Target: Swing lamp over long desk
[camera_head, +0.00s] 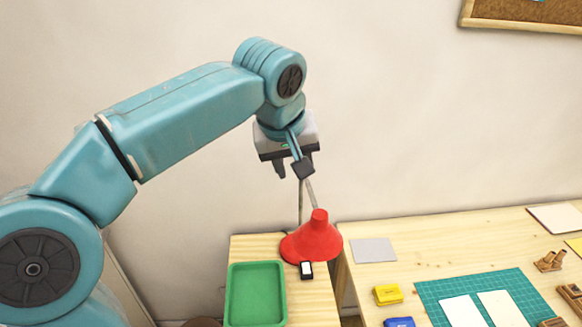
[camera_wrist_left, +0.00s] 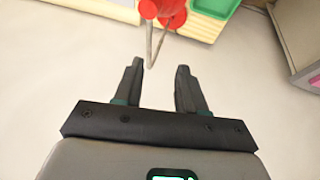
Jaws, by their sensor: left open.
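The lamp has a red cone shade (camera_head: 312,238) and a thin grey arm (camera_head: 301,203). In the head view its shade appears over the right part of the small desk (camera_head: 242,246), left of the long desk (camera_head: 430,236). My left gripper (camera_head: 291,170) is open and empty, above the shade near the top of the lamp's arm. In the left wrist view the gripper (camera_wrist_left: 158,68) has its fingers apart, with the bent grey arm (camera_wrist_left: 150,45) just beyond the fingertips and red lamp parts (camera_wrist_left: 150,9) at the top edge. My right gripper is not in view.
A green tray (camera_head: 233,296) and a small black-and-white item (camera_head: 306,270) are on the small desk. The long desk holds a grey sheet (camera_head: 373,250), a yellow inkpad (camera_head: 387,294), a blue inkpad (camera_head: 399,322), a green mat (camera_head: 435,295) and wooden stamps (camera_head: 549,261). A wall stands behind.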

